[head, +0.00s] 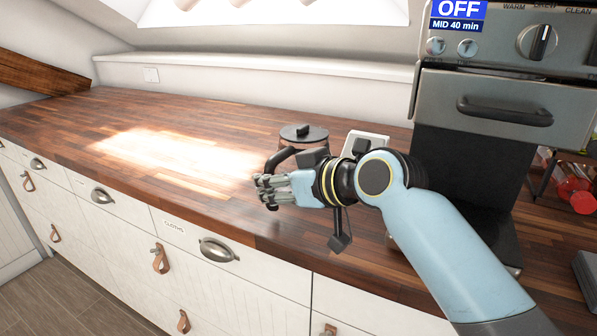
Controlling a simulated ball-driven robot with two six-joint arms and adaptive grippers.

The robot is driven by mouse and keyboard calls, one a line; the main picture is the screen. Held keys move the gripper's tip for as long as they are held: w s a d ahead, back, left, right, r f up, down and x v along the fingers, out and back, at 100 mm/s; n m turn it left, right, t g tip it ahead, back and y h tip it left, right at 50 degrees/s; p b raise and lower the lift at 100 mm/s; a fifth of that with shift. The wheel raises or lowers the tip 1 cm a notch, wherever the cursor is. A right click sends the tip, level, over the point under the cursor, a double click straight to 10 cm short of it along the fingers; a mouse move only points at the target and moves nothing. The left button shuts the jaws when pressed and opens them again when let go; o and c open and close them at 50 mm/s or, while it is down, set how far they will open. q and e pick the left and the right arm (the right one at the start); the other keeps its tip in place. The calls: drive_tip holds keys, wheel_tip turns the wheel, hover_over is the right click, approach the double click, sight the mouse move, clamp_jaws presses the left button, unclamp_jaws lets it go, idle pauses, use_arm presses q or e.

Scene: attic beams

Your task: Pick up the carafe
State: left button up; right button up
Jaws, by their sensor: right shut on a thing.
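The carafe (304,137) is on the wooden counter, left of the coffee machine, with a dark lid and a black handle on its left side. My right gripper (267,191) is shut on the carafe's handle. My right arm and gripper hide most of the carafe's body, so I cannot tell whether its base touches the counter. My left gripper is not in view.
The coffee machine (510,105) stands at the right on the wooden counter (75,128). Red items (583,203) sit at the far right. The counter's left side is clear. Drawers with metal handles (218,250) run below the front edge.

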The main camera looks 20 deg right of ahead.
sight(272, 164)
drive_tip(key=shift+r, duration=0.1)
clamp_jaws()
wheel_tip(272, 164, up, 8)
drive_tip(key=shift+r+p, duration=0.15)
drive_tip(key=shift+p, duration=0.3)
drive_tip(key=shift+r, duration=0.25)
wheel_tip(272, 164, down, 3)
drive_tip(key=b, duration=0.3)
drive_tip(key=shift+f+b, duration=0.1)
drive_tip(key=shift+b, duration=0.3)
drive_tip(key=shift+r, duration=0.2)
